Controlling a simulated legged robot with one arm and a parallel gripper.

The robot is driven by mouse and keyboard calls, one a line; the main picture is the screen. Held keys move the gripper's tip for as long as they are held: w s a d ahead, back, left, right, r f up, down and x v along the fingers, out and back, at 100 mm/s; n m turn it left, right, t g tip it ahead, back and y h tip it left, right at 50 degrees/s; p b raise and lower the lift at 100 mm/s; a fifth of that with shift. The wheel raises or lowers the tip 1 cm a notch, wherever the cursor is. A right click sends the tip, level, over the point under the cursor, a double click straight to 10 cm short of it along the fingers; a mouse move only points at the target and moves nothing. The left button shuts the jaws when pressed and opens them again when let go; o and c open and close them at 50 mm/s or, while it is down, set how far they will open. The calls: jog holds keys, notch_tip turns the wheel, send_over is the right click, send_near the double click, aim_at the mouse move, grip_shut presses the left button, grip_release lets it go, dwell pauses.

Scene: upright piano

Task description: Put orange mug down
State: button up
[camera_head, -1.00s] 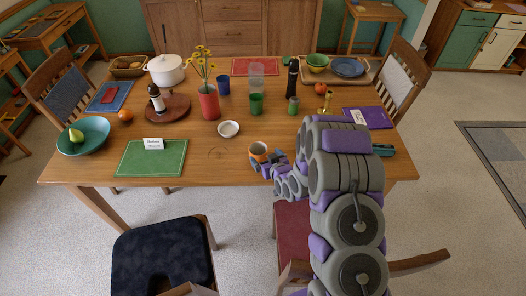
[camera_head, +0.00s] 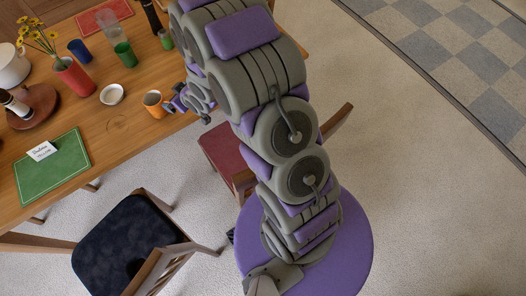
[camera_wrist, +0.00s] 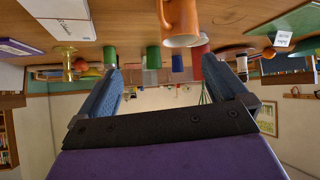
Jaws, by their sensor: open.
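The orange mug (camera_head: 153,102) stands upright on the wooden table near its front edge, beside my gripper (camera_head: 178,103). In the wrist view, which is upside down, the mug (camera_wrist: 180,22) shows at the top, cut off by the frame edge, with its handle to the left. My gripper (camera_wrist: 161,80) is open there, with its two blue fingers spread wide and nothing between them. The mug lies outside the fingers, and I see a gap to them. The arm hides part of the table to the right of the mug in the head view.
A white bowl (camera_head: 112,94) is left of the mug. A red vase (camera_head: 74,78) with yellow flowers and a green cup (camera_head: 125,54) stand behind. A green placemat (camera_head: 52,167) lies at the left. A red-seated chair (camera_head: 222,150) and a dark chair (camera_head: 128,245) stand at the front edge.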

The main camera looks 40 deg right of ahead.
jog(key=s+d+r+m+g+h, duration=0.1)
jog(key=s+d+r+g, duration=0.2)
jog(key=s+r, duration=0.35)
jog(key=s+d+r+m+g+h, duration=0.15)
jog(key=s+r, duration=0.25)
jog(key=s, duration=0.6)
jog(key=s+d+r+m+g+h, duration=0.1)
jog(key=s+d+r+g, duration=0.3)
jog(key=s, duration=0.5)
jog(key=s+a+r+g, duration=0.1)
jog(key=s+r, duration=0.2)
jog(key=s, duration=0.5)
jog(key=s+a+r+g, duration=0.1)
jog(key=s+r+g, duration=0.1)
jog(key=s, duration=0.6)
jog(key=shift+s+r+m, duration=0.25)
jog(key=shift+r+m, duration=0.2)
jog(key=shift+r, duration=0.4)
jog(key=shift+y, duration=0.25)
